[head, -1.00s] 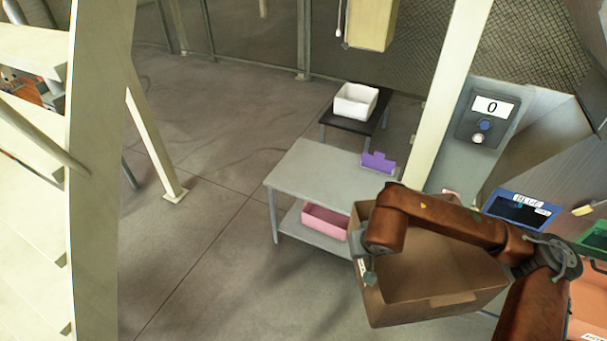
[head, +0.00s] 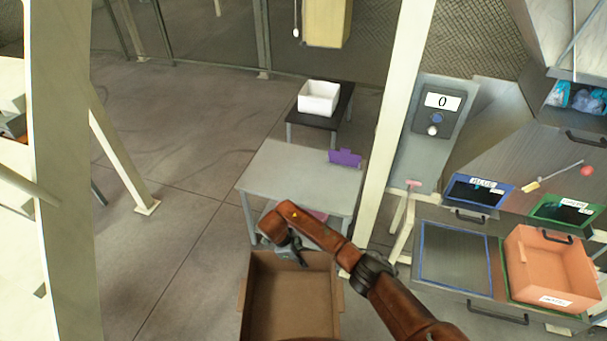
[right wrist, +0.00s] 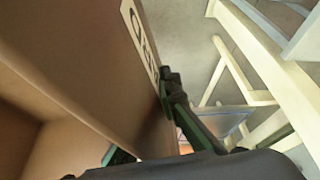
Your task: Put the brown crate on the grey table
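The brown crate (head: 290,305) is an open box in the lower middle of the head view, cut off by the bottom edge. It is nearer to me than the grey table (head: 285,168), apart from its top. My right gripper (head: 291,250) is at the crate's far wall. The right wrist view shows the labelled crate wall (right wrist: 125,75) between its fingers (right wrist: 150,125), so it is shut on the wall. The table top is flat, with a purple holder (head: 345,158) at its far right corner. My left gripper is out of view.
A pink bin (head: 318,214) on the table's lower shelf is partly hidden by my arm. A black table (head: 338,115) with a white bin (head: 318,98) stands behind. A cream post (head: 396,130) rises right of the table. An orange crate (head: 548,268) stands far right. Most of the grey top is bare.

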